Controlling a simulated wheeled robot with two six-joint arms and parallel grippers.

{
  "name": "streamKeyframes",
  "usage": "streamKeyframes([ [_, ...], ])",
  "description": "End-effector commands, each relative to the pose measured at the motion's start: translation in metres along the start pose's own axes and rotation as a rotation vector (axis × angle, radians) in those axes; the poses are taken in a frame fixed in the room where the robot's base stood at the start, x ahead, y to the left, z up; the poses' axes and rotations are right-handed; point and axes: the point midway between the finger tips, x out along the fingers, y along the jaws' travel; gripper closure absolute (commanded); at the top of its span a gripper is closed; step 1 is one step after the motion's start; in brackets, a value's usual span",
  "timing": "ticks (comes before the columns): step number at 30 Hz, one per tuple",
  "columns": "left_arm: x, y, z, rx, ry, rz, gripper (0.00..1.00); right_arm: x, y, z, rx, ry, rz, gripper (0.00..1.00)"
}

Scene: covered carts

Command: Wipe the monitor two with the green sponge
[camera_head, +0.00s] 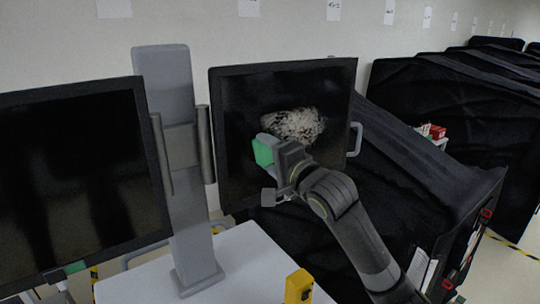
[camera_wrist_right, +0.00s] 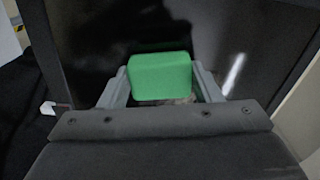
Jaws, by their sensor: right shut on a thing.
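The right-hand monitor (camera_head: 236,110) has a dark screen with a pale speckled smudge (camera_head: 294,125) near its middle. My right gripper (camera_head: 268,150) is in front of this screen, just below and left of the smudge. It is shut on the green sponge (camera_head: 262,152). In the right wrist view the sponge (camera_wrist_right: 160,75) sits between the two grey fingers, facing the dark screen. I cannot tell whether the sponge touches the screen. A little of the smudge shows just under the sponge there. My left gripper is not in view.
A second dark monitor (camera_head: 75,180) stands at the left, beside a grey post (camera_head: 165,95). A yellow object (camera_head: 298,287) is on the white surface (camera_head: 245,262) below. A black-covered cart (camera_head: 430,185) stands at the right, close to my right arm.

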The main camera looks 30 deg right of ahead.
Motion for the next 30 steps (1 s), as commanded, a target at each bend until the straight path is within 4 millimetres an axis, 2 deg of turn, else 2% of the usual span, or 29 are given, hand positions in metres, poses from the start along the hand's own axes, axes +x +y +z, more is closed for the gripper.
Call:
streamKeyframes([
  [9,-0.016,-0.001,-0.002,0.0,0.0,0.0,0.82,-0.002,0.003,-0.024,-0.003,0.003,0.004,0.65],
  [20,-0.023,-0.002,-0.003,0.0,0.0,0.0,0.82,-0.002,0.006,-0.039,-0.001,0.001,0.002,0.65],
  [30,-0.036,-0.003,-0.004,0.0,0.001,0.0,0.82,0.001,0.012,-0.066,-0.002,0.001,0.003,0.65],
])
